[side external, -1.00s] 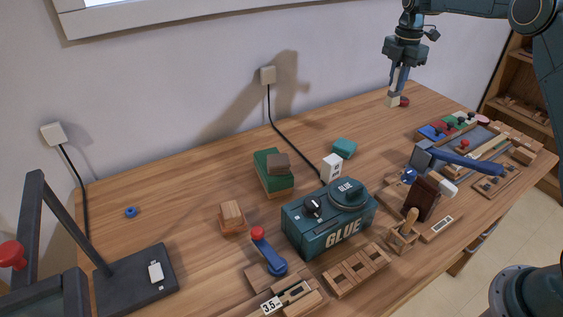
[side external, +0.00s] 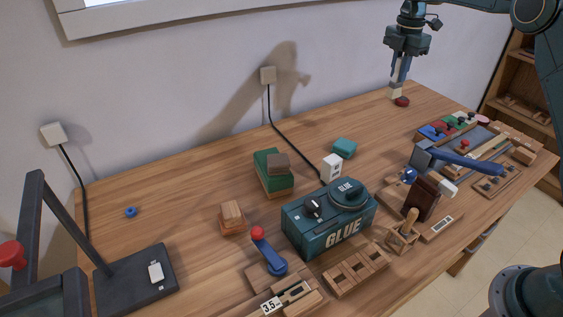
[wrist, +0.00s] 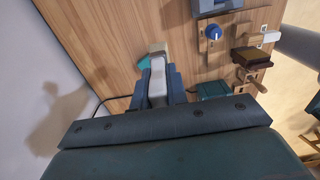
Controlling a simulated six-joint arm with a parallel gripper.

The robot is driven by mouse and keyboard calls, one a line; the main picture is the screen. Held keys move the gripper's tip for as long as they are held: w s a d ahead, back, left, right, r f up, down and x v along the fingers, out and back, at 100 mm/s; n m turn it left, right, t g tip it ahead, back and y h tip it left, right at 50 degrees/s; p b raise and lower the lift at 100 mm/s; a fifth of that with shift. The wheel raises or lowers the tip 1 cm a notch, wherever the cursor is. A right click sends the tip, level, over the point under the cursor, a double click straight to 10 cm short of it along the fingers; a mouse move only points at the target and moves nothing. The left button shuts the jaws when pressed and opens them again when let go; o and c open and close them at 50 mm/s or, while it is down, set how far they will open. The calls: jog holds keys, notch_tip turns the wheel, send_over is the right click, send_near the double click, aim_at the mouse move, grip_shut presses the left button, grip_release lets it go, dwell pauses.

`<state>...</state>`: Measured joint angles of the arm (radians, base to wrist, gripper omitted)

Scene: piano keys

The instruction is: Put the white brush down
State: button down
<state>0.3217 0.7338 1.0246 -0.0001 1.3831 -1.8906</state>
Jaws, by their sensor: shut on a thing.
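My gripper (side external: 399,77) is at the far right end of the desk, pointing down, and is shut on the white brush (side external: 396,92).
Coloured switches (side external: 447,127) and a blue-handled tool (side external: 460,159) lie at the right. The desk between the teal block and my gripper is clear.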

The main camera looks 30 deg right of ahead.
jog(key=w+a+n, duration=0.2)
jog(key=a+n, duration=0.3)
jog(key=a, duration=2.9)
jog(key=s+a+n, duration=0.2)
jog(key=s+a, duration=0.6)
jog(key=a, duration=0.6)
jog(key=s+a+n, duration=0.2)
jog(key=s+a, duration=0.6)
jog(key=a, duration=0.6)
notch_tip(320, 180, down, 20)
jog(key=shift+d+r, duration=0.1)
jog(key=shift+r, duration=0.05)
jog(key=c, duration=1.4)
grip_release()
